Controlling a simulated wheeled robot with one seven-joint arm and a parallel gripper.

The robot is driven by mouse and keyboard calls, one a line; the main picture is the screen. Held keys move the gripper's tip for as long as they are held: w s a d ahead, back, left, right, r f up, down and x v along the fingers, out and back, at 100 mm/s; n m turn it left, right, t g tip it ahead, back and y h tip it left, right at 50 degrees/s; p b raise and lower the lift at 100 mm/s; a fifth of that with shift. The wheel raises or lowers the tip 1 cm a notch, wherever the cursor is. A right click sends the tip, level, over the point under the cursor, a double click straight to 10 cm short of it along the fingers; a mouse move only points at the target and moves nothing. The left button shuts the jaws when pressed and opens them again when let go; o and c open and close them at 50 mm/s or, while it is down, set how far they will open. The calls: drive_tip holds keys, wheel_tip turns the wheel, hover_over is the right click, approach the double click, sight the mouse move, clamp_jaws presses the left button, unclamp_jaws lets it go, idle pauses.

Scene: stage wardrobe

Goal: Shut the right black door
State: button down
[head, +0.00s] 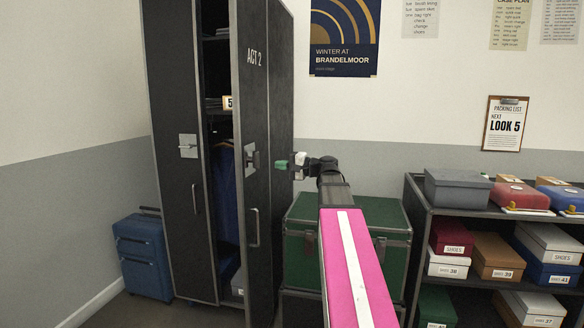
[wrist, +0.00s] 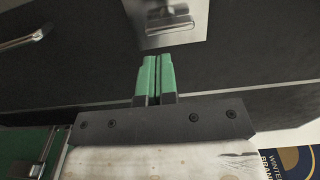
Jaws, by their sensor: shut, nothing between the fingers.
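The right black door (head: 250,150) stands ajar on the tall black wardrobe, with "ACT 2" on it and a metal handle below. In the wrist view the black door (wrist: 70,75) fills most of the picture, with a metal latch plate (wrist: 170,22) at the top. The left black door (head: 178,130) appears closed. Through the gap I see blue clothing (head: 226,195) and shelves. My gripper (head: 282,165) is shut and empty, its green fingertips to the right of the right door. In the wrist view my gripper (wrist: 154,62) points at the latch plate; I cannot tell whether it touches.
A green trunk (head: 300,240) stands behind my arm, right of the wardrobe. A blue suitcase (head: 143,255) is on the floor at left. A shelf rack (head: 411,240) with several shoe boxes stands at right.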

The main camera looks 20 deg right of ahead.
drive_tip(key=x, duration=0.6)
drive_tip(key=shift+w+a, duration=0.1)
drive_tip(key=shift+a, duration=0.1)
